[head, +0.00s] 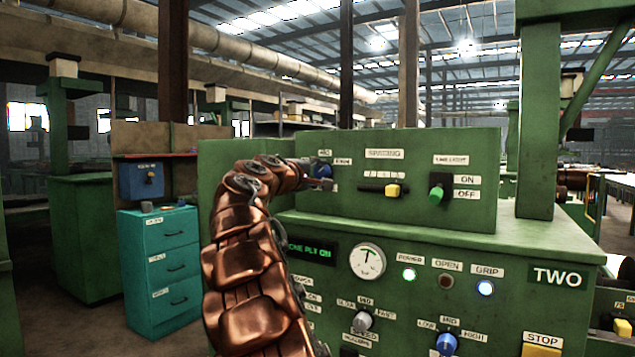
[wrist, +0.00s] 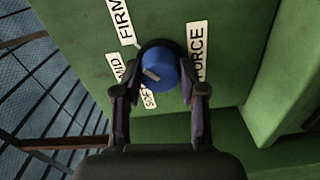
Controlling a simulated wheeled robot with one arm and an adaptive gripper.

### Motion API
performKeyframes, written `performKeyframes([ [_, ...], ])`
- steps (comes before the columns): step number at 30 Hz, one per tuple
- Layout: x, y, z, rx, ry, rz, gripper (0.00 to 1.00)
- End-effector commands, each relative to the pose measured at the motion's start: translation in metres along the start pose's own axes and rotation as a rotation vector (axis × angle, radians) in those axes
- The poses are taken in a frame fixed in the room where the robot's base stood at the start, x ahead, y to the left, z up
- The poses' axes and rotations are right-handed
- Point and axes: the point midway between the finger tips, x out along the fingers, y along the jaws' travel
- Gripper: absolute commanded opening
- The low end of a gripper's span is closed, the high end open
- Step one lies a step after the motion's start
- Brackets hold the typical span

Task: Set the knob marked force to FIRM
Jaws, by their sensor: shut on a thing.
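The blue force knob (wrist: 162,66) is on the green panel in the wrist view, beside the FORCE label (wrist: 198,52). Labels FIRM (wrist: 124,20), MID (wrist: 117,68) and SOFT (wrist: 149,98) sit around its left side; MID and SOFT are partly covered. A pale pointer mark shows on the knob's left part, on the side of MID and SOFT; I cannot tell its exact setting. My gripper (wrist: 158,82) is shut on the knob, one finger on each side. In the head view the knob (head: 321,169) shows at the panel's upper left, with my gripper (head: 317,182) at it.
To the right on the upper panel are a yellow slider (head: 393,190) and a green ON/OFF switch (head: 436,194). Below are a gauge (head: 367,262), a grey knob (head: 362,321), a blue LOW/MID/HIGH knob (head: 446,343) and a yellow STOP button (head: 541,350).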

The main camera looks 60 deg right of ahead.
Motion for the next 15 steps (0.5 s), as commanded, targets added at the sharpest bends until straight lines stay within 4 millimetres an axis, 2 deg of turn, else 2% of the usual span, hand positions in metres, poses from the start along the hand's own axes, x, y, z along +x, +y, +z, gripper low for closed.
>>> performKeyframes([
  [15,0.0003,-0.0015,0.0000,0.054,-0.001,-0.003,0.07],
])
